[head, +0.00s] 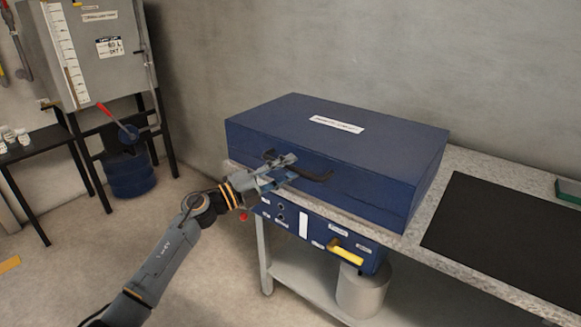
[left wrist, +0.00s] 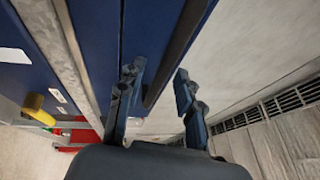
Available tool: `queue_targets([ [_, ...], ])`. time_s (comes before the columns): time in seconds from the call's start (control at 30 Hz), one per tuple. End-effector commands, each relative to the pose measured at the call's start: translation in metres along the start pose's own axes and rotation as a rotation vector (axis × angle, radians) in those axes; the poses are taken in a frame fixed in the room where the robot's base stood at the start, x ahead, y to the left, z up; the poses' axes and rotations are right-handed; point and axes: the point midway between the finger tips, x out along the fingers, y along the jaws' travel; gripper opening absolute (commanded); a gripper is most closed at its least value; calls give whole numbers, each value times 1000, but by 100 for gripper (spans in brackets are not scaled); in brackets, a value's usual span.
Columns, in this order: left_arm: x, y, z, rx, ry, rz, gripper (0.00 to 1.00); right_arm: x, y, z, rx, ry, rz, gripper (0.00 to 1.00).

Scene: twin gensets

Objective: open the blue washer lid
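The blue washer lid (head: 335,145) is a large blue box-shaped cover with a white label on top, and it sits down on the grey speckled worktop. A dark bar handle (head: 318,177) runs along its front face. My left gripper (head: 287,170) is at the left part of this handle, in front of the lid. In the left wrist view the two fingers (left wrist: 157,90) stand apart, and the dark handle (left wrist: 180,45) runs toward the gap between them. I cannot tell whether a finger touches it. My right gripper is not in view.
Below the worktop is a blue control panel (head: 285,217) with a yellow handle (head: 346,254). A grey bucket (head: 362,290) stands on the lower shelf. A black mat (head: 510,235) lies to the right. A grey tank (head: 95,50) and a blue drum (head: 130,176) stand at the left.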

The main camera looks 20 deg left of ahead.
Motion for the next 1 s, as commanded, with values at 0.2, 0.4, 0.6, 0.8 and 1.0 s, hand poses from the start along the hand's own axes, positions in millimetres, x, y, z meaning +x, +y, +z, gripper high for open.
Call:
queue_targets([
  [0.2, 13, 0, 0, -1, 1, 1, 36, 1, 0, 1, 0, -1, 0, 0],
  [0.4, 13, 0, 0, 0, 1, 1, 36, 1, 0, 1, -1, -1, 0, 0],
  [0.6, 13, 0, 0, 0, 1, 1, 3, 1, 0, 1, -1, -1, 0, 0],
  [0.8, 13, 0, 0, 0, 1, 1, 0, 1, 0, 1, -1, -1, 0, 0],
  [1.0, 13, -1, 0, -1, 1, 3, 0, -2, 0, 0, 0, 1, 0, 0],
])
